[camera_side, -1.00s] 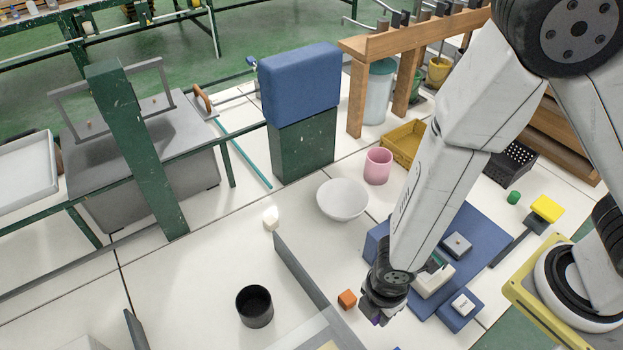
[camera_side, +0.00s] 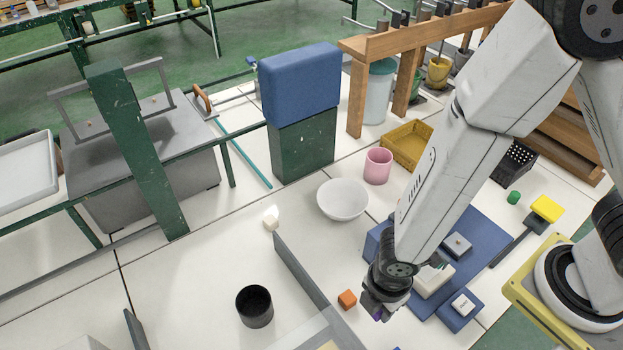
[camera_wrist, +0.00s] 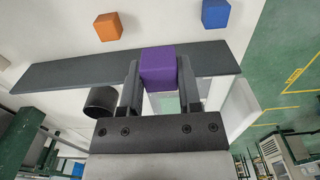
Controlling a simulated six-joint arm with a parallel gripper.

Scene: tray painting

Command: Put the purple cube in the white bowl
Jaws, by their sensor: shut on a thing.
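The purple cube (camera_wrist: 158,68) is between the two fingers of my gripper (camera_wrist: 158,85) in the wrist view, and the gripper is shut on it. In the side view, my gripper (camera_side: 378,312) is at the lower middle, with only a bit of purple showing at its tip. The white bowl (camera_side: 342,199) stands upright on the white table near the middle of the side view, up and left of my gripper and apart from it. Its inside looks empty.
An orange cube (camera_side: 347,299) lies just left of my gripper. A grey divider (camera_side: 300,270) stands left of that. A black cup (camera_side: 254,307), a white cube (camera_side: 271,218) and a pink cup (camera_side: 378,166) stand around the bowl. A blue platform (camera_side: 470,240) lies to the right.

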